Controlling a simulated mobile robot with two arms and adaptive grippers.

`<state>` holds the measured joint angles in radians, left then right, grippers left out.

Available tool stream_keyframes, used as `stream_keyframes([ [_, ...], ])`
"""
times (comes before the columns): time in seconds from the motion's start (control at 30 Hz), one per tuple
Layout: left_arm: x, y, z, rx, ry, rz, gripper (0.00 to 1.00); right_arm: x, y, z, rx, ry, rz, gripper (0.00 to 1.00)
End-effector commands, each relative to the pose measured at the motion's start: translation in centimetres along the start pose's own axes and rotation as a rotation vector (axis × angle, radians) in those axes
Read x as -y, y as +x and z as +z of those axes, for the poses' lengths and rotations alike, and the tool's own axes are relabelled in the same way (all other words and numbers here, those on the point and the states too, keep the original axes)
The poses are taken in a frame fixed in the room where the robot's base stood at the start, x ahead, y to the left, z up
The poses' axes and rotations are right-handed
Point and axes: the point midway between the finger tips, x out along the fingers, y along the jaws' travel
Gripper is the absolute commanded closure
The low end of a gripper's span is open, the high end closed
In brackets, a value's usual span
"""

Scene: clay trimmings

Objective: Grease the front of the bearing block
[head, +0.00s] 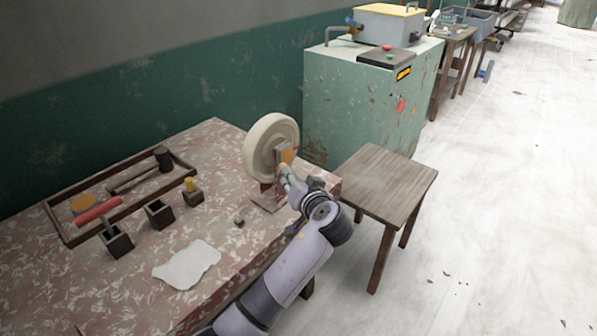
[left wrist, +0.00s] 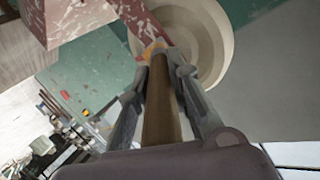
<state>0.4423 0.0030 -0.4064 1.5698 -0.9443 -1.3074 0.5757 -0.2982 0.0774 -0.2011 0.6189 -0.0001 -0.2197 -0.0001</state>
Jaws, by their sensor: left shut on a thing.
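A pale round wheel (head: 258,142) stands upright at the right end of the speckled red table (head: 225,140). A grey block (head: 281,152) at the wheel's front face looks like the bearing block, with an orange patch (head: 289,155) beside it. My left gripper (head: 286,174) is at this block. In the left wrist view its fingers (left wrist: 160,75) are shut on a brown wooden handle (left wrist: 161,115). An orange tip (left wrist: 152,50) shows at the handle's far end, in front of the wheel (left wrist: 205,40). I cannot tell whether the tip touches the block. My right gripper is out of view.
A wooden frame tray (head: 62,232) holds a mallet (head: 145,173) and an orange disc. A white cloth (head: 187,265) lies in front. A wooden stool (head: 385,180) and green cabinet (head: 350,105) stand right.

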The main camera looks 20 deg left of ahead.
Motion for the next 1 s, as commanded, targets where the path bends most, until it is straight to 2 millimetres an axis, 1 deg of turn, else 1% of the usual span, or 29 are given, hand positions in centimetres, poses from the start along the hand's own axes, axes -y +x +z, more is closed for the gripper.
stream_keyframes([
  [0.03, 0.2, -0.2, 0.1, 0.000, 0.001, 0.001, 1.00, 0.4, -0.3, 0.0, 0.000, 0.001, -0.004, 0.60],
  [0.13, 0.4, -0.4, 0.2, -0.001, 0.000, 0.001, 1.00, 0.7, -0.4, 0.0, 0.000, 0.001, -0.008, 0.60],
  [0.47, 0.2, -0.6, 0.3, -0.001, 0.000, 0.003, 1.00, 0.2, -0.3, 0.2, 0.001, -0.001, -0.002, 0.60],
  [0.7, -1.2, -2.5, 0.3, 0.000, -0.001, 0.004, 1.00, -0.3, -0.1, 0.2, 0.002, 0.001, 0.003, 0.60],
  [1.0, -2.7, -4.9, 0.3, 0.001, -0.001, 0.003, 1.00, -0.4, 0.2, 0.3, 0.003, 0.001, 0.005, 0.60],
])
